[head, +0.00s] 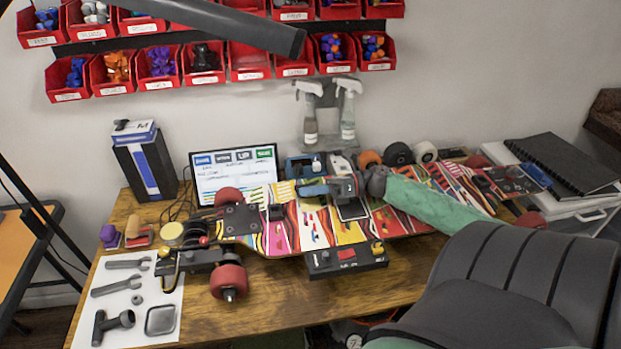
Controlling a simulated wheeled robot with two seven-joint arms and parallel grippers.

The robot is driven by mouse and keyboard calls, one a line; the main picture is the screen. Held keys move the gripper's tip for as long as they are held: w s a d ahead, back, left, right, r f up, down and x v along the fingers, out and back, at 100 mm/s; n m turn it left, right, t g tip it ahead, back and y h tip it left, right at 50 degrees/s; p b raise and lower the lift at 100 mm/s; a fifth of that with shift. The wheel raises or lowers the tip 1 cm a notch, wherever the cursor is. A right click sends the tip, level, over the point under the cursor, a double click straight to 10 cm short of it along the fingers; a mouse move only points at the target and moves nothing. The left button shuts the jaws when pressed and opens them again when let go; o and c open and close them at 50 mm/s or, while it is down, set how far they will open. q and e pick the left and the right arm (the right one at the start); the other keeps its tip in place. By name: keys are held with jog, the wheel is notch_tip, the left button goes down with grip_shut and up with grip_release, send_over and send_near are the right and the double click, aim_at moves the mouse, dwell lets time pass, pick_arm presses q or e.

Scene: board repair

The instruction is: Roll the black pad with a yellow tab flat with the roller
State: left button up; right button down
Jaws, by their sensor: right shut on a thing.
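My right gripper (347,192) is low over the middle of the colourful skateboard deck (280,232). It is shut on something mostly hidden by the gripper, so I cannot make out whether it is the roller. A dark, flat rectangular shape shows at the jaws, just above or on the deck. I cannot clearly pick out the black pad with a yellow tab. A black box (345,258) with red and yellow marks sits at the deck's near edge. My left gripper is not in view.
The deck lies along the wooden table (330,300), with a red wheel (229,279) at its near left. Metal tools lie on a white sheet (150,325) at left. A screen (234,170), spray bottles (347,110) and loose wheels (398,154) stand behind. Red bins (250,68) hang above.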

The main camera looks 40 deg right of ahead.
jog(key=shift+f, duration=0.1)
jog(key=c, duration=1.6)
grip_release()
